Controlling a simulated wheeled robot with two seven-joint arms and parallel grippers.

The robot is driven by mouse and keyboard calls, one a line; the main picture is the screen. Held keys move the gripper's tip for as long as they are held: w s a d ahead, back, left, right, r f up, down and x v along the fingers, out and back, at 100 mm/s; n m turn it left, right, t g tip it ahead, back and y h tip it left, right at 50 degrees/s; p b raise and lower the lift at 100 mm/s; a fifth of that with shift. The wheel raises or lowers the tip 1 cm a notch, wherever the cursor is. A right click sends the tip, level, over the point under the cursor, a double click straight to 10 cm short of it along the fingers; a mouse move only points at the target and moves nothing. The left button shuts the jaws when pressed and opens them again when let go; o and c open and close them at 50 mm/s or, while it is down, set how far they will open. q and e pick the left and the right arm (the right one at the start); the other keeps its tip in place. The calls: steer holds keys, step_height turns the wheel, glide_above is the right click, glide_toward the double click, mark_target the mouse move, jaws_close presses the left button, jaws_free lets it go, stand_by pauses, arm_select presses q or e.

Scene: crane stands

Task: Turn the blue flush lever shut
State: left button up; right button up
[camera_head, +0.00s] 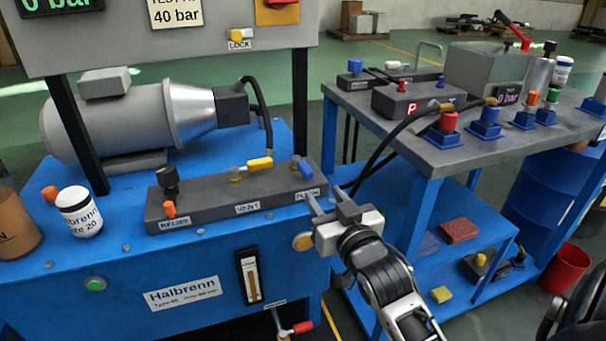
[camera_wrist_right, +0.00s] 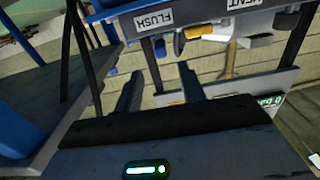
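The blue flush lever (camera_head: 305,169) sits at the right end of the dark valve block (camera_head: 205,205), above the FLUSH label (camera_head: 307,194). In the right wrist view, which is upside down, the blue lever (camera_wrist_right: 160,48) shows just beyond the fingertips, roughly between them. My right gripper (camera_head: 321,191) is open and empty. Its two fingers point toward the block's right end, close to the blue lever; I cannot tell whether they touch it. The fingers also show apart in the right wrist view (camera_wrist_right: 160,72). My left gripper is not in view.
A yellow vent lever (camera_head: 259,164) stands left of the blue one, with a black knob (camera_head: 168,180) and orange cap (camera_head: 169,209) further left. A black hose (camera_head: 385,150) runs behind my right gripper to the grey bench (camera_head: 475,160).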

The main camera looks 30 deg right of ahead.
mark_target(309, 176)
steer(key=b+x, duration=0.3)
steer(key=x, duration=0.7)
steer(key=shift+f+b, duration=0.15)
steer(key=shift+b, duration=0.15)
steer(key=shift+w+d, duration=0.1)
steer(key=shift+w, duration=0.4)
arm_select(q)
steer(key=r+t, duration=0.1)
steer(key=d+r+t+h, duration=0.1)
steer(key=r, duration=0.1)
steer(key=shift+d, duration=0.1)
arm_select(e)
jaws_close()
